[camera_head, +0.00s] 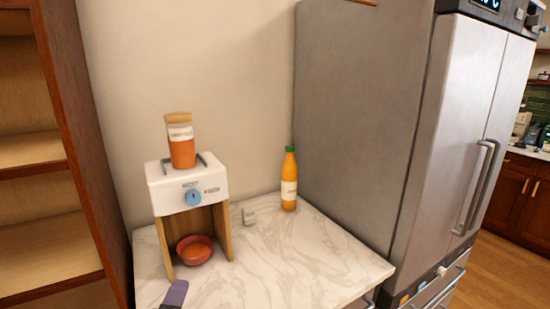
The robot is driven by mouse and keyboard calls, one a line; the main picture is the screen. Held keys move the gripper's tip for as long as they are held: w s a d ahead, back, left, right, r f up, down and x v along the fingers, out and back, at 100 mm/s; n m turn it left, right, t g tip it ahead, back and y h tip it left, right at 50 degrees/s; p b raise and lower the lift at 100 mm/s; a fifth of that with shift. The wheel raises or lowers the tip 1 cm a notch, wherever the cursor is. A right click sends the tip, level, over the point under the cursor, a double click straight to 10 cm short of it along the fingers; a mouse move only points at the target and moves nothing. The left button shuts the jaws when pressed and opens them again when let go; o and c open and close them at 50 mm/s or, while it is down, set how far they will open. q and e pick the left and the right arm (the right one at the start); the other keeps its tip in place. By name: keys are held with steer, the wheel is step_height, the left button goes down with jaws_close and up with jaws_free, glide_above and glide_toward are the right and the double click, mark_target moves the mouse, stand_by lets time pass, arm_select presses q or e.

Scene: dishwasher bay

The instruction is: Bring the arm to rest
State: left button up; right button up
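A narrow purple-grey piece (175,294) pokes up at the bottom edge, left of centre, in front of the dispenser. It looks like a part of my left arm or gripper, but too little shows to tell. No fingertips can be made out, and nothing is seen held. My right gripper is not in view.
A white dispenser (160,195) with a blue knob stands on the marble counter (300,255), with an orange jar (181,145) on top and a red bowl (181,254) below. An orange bottle (289,185) stands near the fridge (455,120). A wooden shelf (85,150) is at left. The counter's front right is clear.

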arm_select(q)
steer(key=s+d+f+n+g+h+p, duration=0.15)
steer(key=s+f+g, duration=0.3)
steer(key=f, duration=0.75)
steer(key=s+f+n+g, duration=0.25)
steer(key=s+f, duration=0.35)
steer(key=f, duration=0.5)
steer(key=s+a+f+n+g, duration=0.2)
steer(key=s+a+f+n, duration=0.1)
steer(key=s+f+n, duration=0.3)
steer(key=s+a+f+n+g, duration=0.25)
steer(key=s+f+n, duration=0.2)
steer(key=s, duration=0.45)
step_height(320, 180, up, 39)
steer(key=w+n+p, duration=0.1)
steer(key=n+p, duration=0.1)
steer(key=p, duration=3.6)
steer(key=shift+w+a+f+n, duration=0.15)
steer(key=shift+w+a+n, duration=0.1)
steer(key=shift+a+n, duration=0.15)
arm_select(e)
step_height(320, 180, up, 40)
